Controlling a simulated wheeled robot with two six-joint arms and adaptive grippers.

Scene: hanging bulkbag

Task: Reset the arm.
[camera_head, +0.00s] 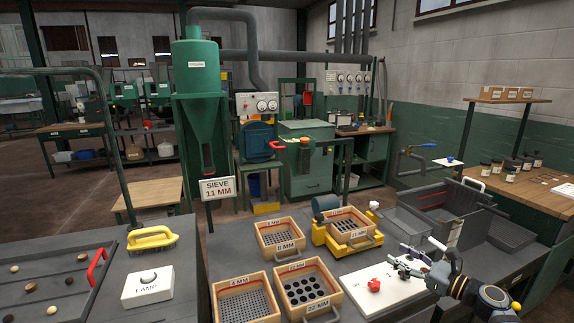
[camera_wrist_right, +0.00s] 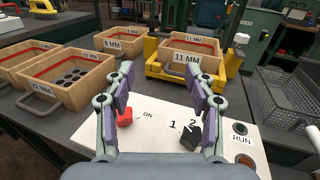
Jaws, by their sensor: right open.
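My right gripper (camera_head: 401,258) is open and empty, reaching in from the lower right above a white control panel (camera_head: 362,296). In the right wrist view its two fingers (camera_wrist_right: 161,78) stand wide apart with nothing between the pads. A red knob (camera_head: 374,285) sits on the panel beside the word ON; it also shows in the right wrist view (camera_wrist_right: 125,117), next to the left finger. A black selector knob (camera_wrist_right: 190,136) marked 1 and 2 lies near the right finger; I cannot tell whether either finger touches a knob. My left gripper is not in view.
Wooden sieve boxes (camera_head: 245,310) stand left of the panel. A yellow shaker (camera_head: 325,238) holding the 11 MM sieve (camera_head: 352,231) is behind it. Grey wire baskets (camera_head: 405,222) stand to the right. A yellow-handled brush (camera_head: 152,239) lies on the left bench.

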